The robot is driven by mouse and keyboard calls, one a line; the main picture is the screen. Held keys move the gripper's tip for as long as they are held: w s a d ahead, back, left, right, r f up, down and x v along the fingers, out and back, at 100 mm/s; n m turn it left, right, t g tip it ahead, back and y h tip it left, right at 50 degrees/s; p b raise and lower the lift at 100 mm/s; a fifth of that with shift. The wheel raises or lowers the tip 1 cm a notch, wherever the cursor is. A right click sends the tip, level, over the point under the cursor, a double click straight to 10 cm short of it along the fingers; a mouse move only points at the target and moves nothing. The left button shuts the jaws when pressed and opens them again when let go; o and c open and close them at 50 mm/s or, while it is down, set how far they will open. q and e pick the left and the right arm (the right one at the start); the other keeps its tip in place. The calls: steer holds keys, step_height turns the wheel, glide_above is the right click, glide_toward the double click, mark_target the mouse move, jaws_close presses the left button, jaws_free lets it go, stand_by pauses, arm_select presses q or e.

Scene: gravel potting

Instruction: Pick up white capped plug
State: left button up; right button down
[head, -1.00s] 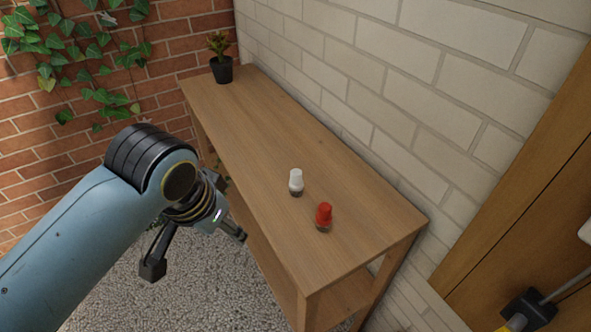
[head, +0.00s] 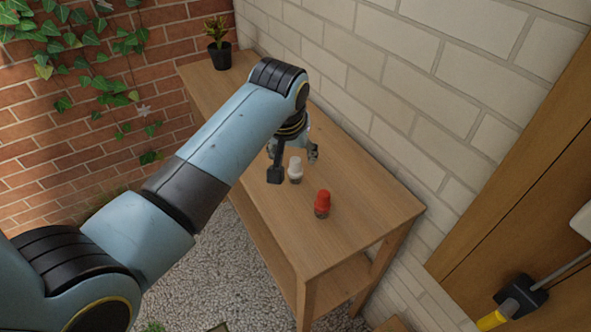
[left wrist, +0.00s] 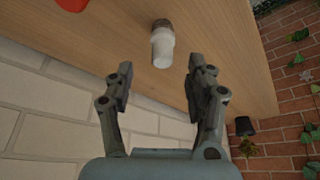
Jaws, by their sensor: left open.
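The white capped plug (head: 295,170) stands upright on the wooden table (head: 345,215), with a white cap over a dark grey base. My left gripper (head: 294,166) is over the table at the plug, its fingers showing on either side of it. In the left wrist view the gripper (left wrist: 158,82) is open, and the white capped plug (left wrist: 162,48) sits just beyond the fingertips, between their lines. I see no contact. A red capped plug (head: 322,203) stands nearer the table's front end; only part of its red cap (left wrist: 72,4) shows in the left wrist view. My right gripper is not in view.
A potted plant (head: 219,54) stands at the table's far end. A pale brick wall (head: 400,75) runs along the table's right side. A yellow and black handled tool (head: 510,308) is at the lower right. The table's front end is clear.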

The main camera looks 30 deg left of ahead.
mark_target(295, 161)
arm_select(q)
steer(key=shift+x, duration=2.65)
steer(key=shift+s+a, duration=0.1)
steer(key=shift+a, duration=0.05)
steer(key=c, duration=1)
